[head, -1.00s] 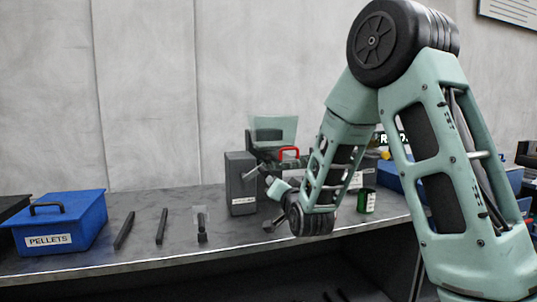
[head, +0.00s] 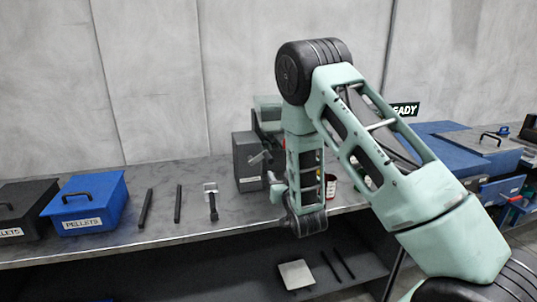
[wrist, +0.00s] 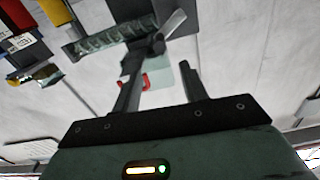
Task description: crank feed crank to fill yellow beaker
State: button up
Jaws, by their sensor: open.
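In the wrist view a red handle (wrist: 147,82) shows beyond and between the fingers. A yellow cylindrical thing (wrist: 55,12) is at upper left there; I cannot tell whether it is the yellow beaker.
A blue PELLETS box (head: 88,203) and a dark box (head: 22,212) stand at the bench's left. A blue case (head: 450,150) is at right. A lower shelf (head: 240,270) runs underneath.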

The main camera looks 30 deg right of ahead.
aim_at(268, 155)
jog(key=p+x, duration=0.4)
jog(key=x, duration=1)
jog(key=shift+w, duration=0.1)
grip_shut()
